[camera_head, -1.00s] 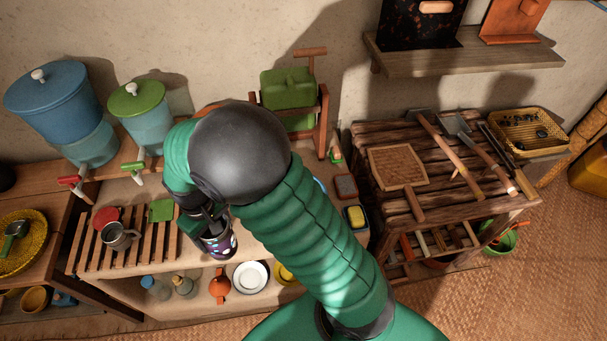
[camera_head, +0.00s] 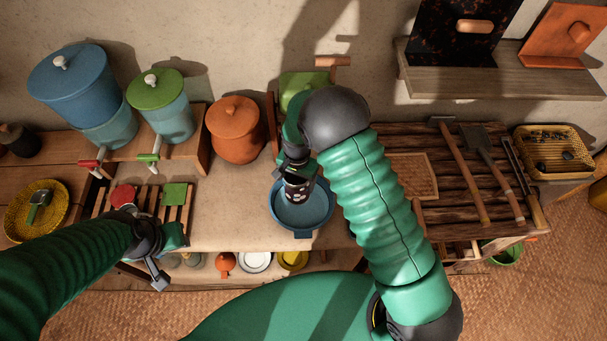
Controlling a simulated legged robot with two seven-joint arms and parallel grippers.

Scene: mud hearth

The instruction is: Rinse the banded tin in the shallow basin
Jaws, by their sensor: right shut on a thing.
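The banded tin (camera_head: 299,188), dark with pale spots, is in my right gripper (camera_head: 296,172), which is shut on it. The gripper covers the tin's upper part. The tin is over the inside of the shallow blue basin (camera_head: 275,215) on the worktop; I cannot tell whether it touches the basin's floor or water. My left gripper (camera_head: 166,258) is at the worktop's front edge, left of the basin, and its jaw opening is not clear.
A blue dispenser (camera_head: 70,90) and a green-lidded dispenser (camera_head: 160,110) stand at the back left. An orange lidded pot (camera_head: 235,130) stands behind the basin's left side. A slatted rack (camera_head: 185,190) lies left. Clear worktop (camera_head: 230,205) lies between rack and basin.

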